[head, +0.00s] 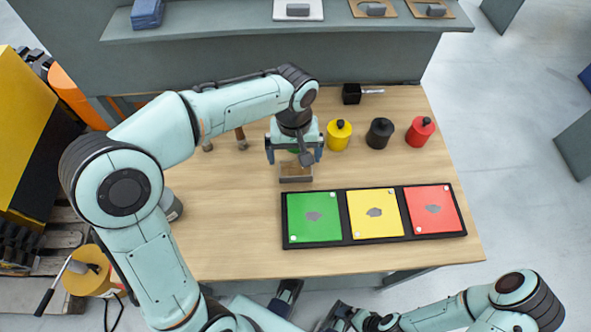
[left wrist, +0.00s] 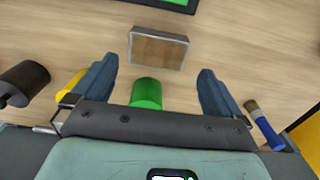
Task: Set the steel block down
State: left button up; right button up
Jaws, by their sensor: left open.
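My left gripper (head: 294,156) points down over the table, its two fingers apart. In the left wrist view the space between its fingers (left wrist: 157,72) holds no block. A small block (head: 296,171) with grey edges and a brown, wood-coloured face rests on the table just in front of the gripper. It also shows beyond the fingertips in the left wrist view (left wrist: 158,49), apart from both fingers. I take it for the steel block, but its face does not look plainly steel. My right arm comes in at the lower right; its gripper's jaws are unclear.
A green canister (left wrist: 146,92) stands under the left gripper. Yellow (head: 339,136), black (head: 380,133) and red (head: 420,131) canisters stand to the right. A black tray (head: 346,241) with green, yellow and red panels lies in front. The table's left front is clear.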

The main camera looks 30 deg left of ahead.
aim_at(296, 168)
pick_arm(q)
jog(key=f+b, duration=0.1)
jog(key=f, duration=0.6)
jog(key=shift+w+f, duration=0.1)
jog(key=shift+w, duration=0.1)
jog(key=shift+d, duration=0.1)
jog(key=c, duration=1.6)
jog(key=shift+r, duration=0.2)
notch_tip(296, 168, up, 20)
jog(key=p, duration=0.4)
jog(key=shift+f, duration=0.15)
jog(key=shift+c, duration=0.7)
